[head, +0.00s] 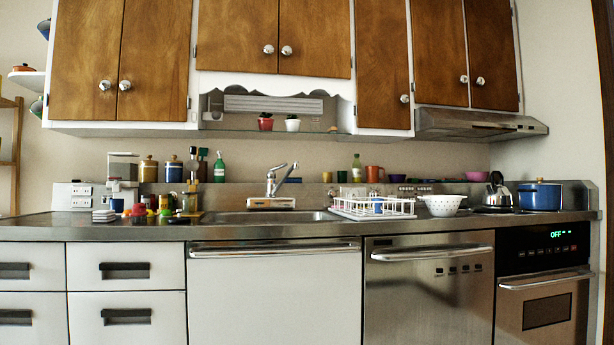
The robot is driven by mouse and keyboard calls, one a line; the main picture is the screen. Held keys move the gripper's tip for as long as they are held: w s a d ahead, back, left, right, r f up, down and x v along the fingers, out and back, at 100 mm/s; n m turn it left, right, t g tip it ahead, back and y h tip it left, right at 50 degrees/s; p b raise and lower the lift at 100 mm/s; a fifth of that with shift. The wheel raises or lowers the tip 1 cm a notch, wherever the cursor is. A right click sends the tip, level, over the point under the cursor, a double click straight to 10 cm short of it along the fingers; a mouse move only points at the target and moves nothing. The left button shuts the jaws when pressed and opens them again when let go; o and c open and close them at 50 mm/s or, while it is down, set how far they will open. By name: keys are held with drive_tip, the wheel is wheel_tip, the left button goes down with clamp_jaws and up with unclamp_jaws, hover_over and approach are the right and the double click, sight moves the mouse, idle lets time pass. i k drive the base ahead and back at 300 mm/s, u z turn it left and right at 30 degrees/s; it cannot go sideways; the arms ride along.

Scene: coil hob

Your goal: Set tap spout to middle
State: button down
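The chrome tap (271,182) stands on a base (270,203) at the back edge of the sink (262,217), around the middle of the counter. A slanted part rises from the tap's body to the upper right, and a short part bends to the left at the top. At this size I cannot tell surely which way the spout points. My gripper is not in view.
A white dish rack (372,208) stands right of the sink, with a white colander (442,205), kettle (498,194) and blue pot (540,196) beyond. Jars and bottles (173,172) crowd the left. Cabinets (273,35) hang above.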

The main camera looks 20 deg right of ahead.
sight(295, 166)
drive_tip(key=z, duration=0.9)
drive_tip(key=i, duration=1.05)
drive_tip(key=z, duration=0.1)
